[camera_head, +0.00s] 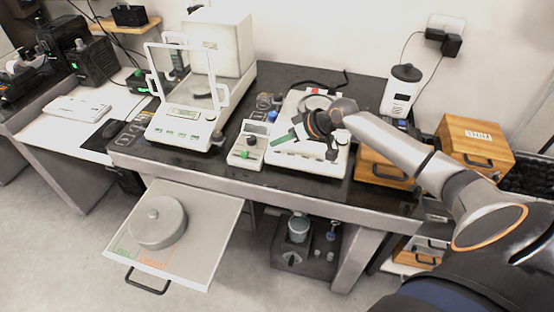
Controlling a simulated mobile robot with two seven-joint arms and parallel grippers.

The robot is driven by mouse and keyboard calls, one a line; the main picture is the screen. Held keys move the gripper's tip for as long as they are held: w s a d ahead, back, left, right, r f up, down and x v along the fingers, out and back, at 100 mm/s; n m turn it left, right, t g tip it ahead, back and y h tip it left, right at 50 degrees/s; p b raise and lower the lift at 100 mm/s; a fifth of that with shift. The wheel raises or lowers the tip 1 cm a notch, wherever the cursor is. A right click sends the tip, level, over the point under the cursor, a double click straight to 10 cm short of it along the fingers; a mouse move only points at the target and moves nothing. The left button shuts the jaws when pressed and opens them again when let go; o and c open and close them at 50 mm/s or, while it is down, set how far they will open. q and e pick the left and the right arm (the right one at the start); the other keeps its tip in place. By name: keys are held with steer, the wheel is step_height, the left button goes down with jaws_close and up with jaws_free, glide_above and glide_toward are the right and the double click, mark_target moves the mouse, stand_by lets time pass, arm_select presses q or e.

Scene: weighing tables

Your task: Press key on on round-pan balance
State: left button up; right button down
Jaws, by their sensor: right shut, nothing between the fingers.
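The round-pan balance (283,158) is a white unit on the dark table, right of centre. Its round pan (316,102) shows at the back, partly behind my arm. My right gripper (298,133) comes in from the right and is over the front half of the balance, shut and empty. It hides much of the balance's front panel. I cannot make out the key on, nor whether the fingertips touch the panel. My left gripper is out of view.
A glass-doored balance (180,124) stands to the left, with a small control box (247,146) between the two. Wooden boxes (473,146) and a white device (400,92) are at the right. An open drawer (205,262) holding a round grey lidded thing (158,222) juts out in front.

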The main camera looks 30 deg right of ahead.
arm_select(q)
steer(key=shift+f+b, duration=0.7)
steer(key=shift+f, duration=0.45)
arm_select(e)
steer(key=shift+w+d+f, duration=0.15)
steer(key=shift+f, duration=0.55)
steer(key=shift+w+d+f, duration=0.15)
steer(key=shift+f, duration=0.5)
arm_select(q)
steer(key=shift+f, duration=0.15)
arm_select(e)
steer(key=shift+w+d+f, duration=0.1)
steer(key=shift+f, duration=0.25)
arm_select(q)
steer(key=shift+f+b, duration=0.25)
steer(key=shift+b, duration=0.2)
arm_select(e)
steer(key=shift+d+f, duration=0.1)
steer(key=shift+f, duration=0.3)
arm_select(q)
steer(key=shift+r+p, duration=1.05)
arm_select(e)
steer(key=shift+a+r, duration=0.2)
steer(key=shift+r, duration=0.55)
